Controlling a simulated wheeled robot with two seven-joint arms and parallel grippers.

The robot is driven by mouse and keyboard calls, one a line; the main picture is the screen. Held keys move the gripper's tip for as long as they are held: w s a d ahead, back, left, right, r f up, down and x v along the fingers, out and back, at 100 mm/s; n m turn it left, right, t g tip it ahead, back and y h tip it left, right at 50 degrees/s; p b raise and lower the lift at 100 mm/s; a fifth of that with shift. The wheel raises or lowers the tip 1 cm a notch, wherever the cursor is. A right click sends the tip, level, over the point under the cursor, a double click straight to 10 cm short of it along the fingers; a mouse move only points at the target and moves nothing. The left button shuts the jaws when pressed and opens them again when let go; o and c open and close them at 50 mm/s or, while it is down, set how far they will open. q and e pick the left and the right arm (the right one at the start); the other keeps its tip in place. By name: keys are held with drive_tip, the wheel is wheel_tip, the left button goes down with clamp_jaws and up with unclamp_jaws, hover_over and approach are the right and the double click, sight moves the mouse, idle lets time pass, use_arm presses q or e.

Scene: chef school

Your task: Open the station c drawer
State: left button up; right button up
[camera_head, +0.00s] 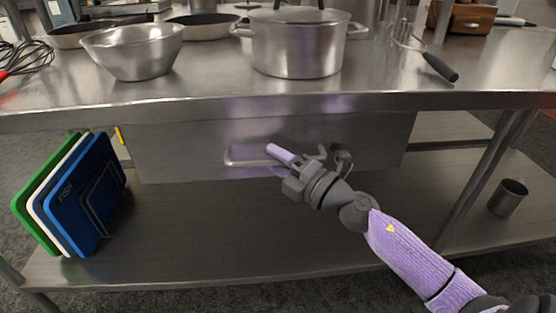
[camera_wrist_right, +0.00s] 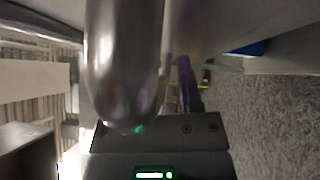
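The drawer (camera_head: 185,140) is a wide steel front under the counter top. It looks flush, with no clear gap showing. Its bar handle (camera_head: 240,163) is on the front; the handle's right part is hidden by my right gripper. My right gripper (camera_head: 284,153) is at the handle, with a purple finger lying across it. In the right wrist view a large, blurred metal bar (camera_wrist_right: 125,60), likely the handle, lies right before the palm, with a purple finger (camera_wrist_right: 187,85) beside it. The other finger is not clear, so grip is uncertain. My left gripper is out of view.
A steel pot (camera_head: 297,50), a bowl (camera_head: 135,50) and pans stand on the counter (camera_head: 205,95). Cutting boards (camera_head: 85,195) stand at the left on the lower shelf (camera_head: 200,235). A metal cup (camera_head: 508,197) is at the right. The shelf below the drawer is mostly clear.

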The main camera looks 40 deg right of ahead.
clamp_jaws()
idle(1.2)
